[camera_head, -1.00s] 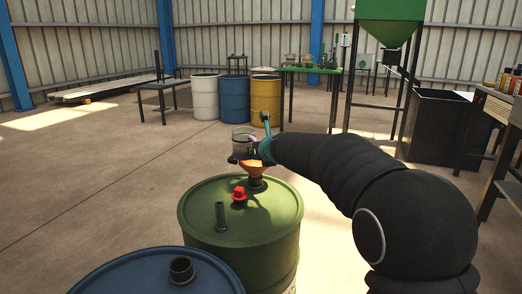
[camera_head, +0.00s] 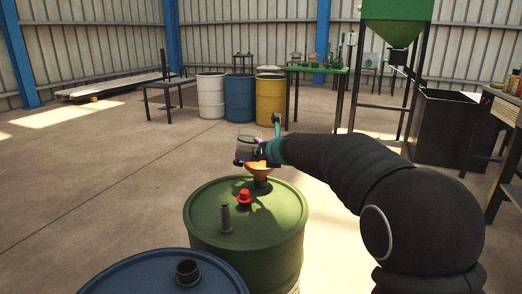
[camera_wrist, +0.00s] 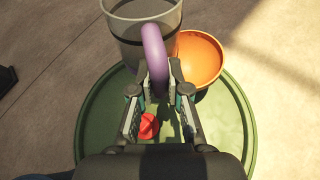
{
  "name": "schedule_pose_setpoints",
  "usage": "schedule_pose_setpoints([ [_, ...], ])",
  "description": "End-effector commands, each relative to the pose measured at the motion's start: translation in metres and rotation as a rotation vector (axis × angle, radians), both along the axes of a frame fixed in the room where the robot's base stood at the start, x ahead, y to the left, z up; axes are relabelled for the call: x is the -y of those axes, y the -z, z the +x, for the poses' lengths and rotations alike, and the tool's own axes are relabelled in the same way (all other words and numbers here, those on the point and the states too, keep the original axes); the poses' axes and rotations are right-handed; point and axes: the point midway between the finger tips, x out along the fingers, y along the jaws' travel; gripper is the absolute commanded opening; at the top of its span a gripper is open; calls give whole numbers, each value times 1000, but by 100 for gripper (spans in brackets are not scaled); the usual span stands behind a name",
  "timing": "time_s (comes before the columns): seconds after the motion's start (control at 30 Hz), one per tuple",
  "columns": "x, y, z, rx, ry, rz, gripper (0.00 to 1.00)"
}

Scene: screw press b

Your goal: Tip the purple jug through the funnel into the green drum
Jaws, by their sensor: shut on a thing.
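The jug (camera_wrist: 125,28) is a clear grey vessel with a purple handle (camera_wrist: 154,55). My gripper (camera_wrist: 158,88) is shut on that handle in the wrist view. The jug (camera_head: 248,143) also shows in the head view, held above the green drum (camera_head: 215,195) and tilted. The orange funnel (camera_head: 260,170) stands in the drum's top, just below the jug; in the wrist view the funnel (camera_wrist: 203,60) is right beside it. My gripper (camera_head: 268,151) partly hides the jug in the head view. I cannot tell whether anything is flowing.
A red cap (camera_head: 244,197) and a dark upright spout (camera_head: 226,218) stand on the green drum's lid. A blue drum (camera_head: 140,272) with an open neck stands in front. White, blue and yellow drums (camera_head: 270,98) stand behind, with clear floor between.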

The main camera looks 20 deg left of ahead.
Motion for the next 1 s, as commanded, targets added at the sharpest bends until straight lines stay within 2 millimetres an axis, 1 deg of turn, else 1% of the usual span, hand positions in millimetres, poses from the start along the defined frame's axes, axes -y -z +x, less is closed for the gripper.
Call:
schedule_pose_setpoints([
  [0.17,-1,-5,-1,-42,0,41,0],
  [0.27,-3,-8,-3,-112,0,109,0],
  [0.47,-6,-10,-6,-321,1,309,0],
  [0.7,-4,-4,-4,-676,2,647,0],
  [1.0,1,6,1,-885,1,847,0],
])
